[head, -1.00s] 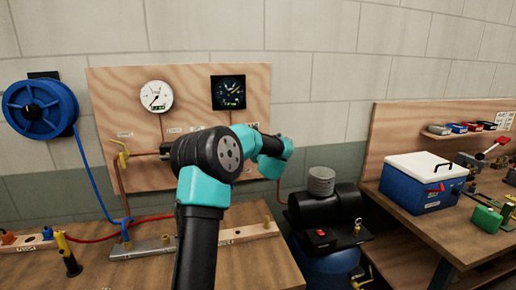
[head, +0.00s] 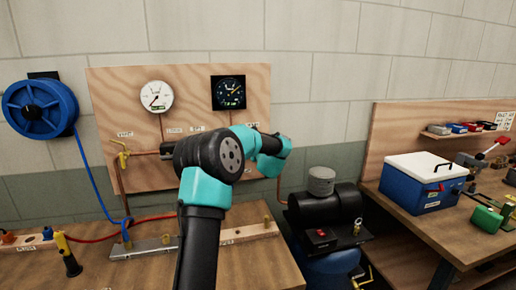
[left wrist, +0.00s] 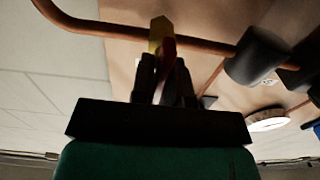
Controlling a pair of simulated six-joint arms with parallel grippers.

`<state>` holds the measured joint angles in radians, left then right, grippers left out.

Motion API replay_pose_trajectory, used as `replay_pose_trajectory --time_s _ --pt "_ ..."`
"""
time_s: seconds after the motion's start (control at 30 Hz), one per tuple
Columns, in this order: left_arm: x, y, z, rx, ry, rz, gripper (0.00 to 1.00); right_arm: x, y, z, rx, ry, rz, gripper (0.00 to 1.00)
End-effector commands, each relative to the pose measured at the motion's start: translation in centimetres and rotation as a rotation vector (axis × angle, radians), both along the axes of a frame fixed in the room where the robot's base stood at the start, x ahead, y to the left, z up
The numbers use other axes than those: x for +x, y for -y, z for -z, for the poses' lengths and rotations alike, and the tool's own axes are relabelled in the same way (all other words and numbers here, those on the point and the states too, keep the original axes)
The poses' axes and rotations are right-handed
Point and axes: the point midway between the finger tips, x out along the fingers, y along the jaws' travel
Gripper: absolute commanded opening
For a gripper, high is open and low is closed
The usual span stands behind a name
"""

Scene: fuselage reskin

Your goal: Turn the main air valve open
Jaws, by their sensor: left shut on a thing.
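In the left wrist view my left gripper (left wrist: 165,92) is shut on a small red handle (left wrist: 169,48). The handle stands at a yellow valve body (left wrist: 157,32) on a copper pipe (left wrist: 205,44). The fingers cover part of the handle, so its exact angle is hard to tell. In the head view my teal and black arm hides this valve and the gripper. Another yellow valve (head: 122,155) shows at the left of the wooden panel. My right gripper is not in view.
The panel (head: 110,88) carries a white gauge (head: 156,96) and a black gauge (head: 228,93). A dark cylinder (left wrist: 258,56) sits on the pipe beside the held valve. The black compressor (head: 325,207) stands right of the bench. A blue hose reel (head: 40,108) hangs at left.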

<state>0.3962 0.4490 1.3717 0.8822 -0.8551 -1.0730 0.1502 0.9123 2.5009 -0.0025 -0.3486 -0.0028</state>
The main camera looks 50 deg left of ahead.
Motion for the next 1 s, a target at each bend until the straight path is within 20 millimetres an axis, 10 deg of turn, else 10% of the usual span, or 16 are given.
replay_pose_trajectory --time_s 1.0 --pt "-0.31 -0.14 0.12 -0.262 0.489 0.0 0.0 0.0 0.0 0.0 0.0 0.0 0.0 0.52"
